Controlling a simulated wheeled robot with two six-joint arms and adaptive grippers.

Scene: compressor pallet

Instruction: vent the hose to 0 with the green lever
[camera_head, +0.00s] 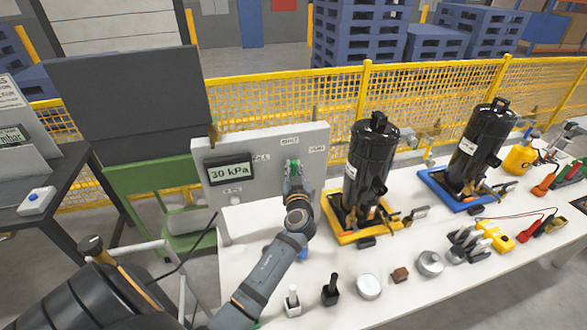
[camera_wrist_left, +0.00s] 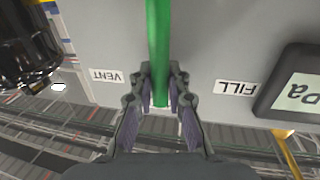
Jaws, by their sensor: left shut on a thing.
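The grey panel (camera_head: 265,190) carries a display (camera_head: 230,172) reading 30 kPa. Its FILL label is on the left, SHUT at the top and VENT (camera_head: 316,148) on the right. The green lever (camera_head: 293,163) points up towards SHUT. In the left wrist view, which is upside down, the green lever (camera_wrist_left: 158,45) lies midway between the VENT (camera_wrist_left: 106,75) and FILL (camera_wrist_left: 234,88) labels. My left gripper (camera_wrist_left: 160,98) is shut on the lever near its end; the fingers hide the SHUT label there. My right gripper is not in view.
A black compressor on a yellow tray (camera_head: 372,236) stands just right of the panel. Another stands on a blue tray (camera_head: 455,198) farther right. Small parts, including a round metal piece (camera_head: 368,286), lie along the front of the white table (camera_head: 335,312). A yellow fence (camera_head: 420,85) runs behind.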

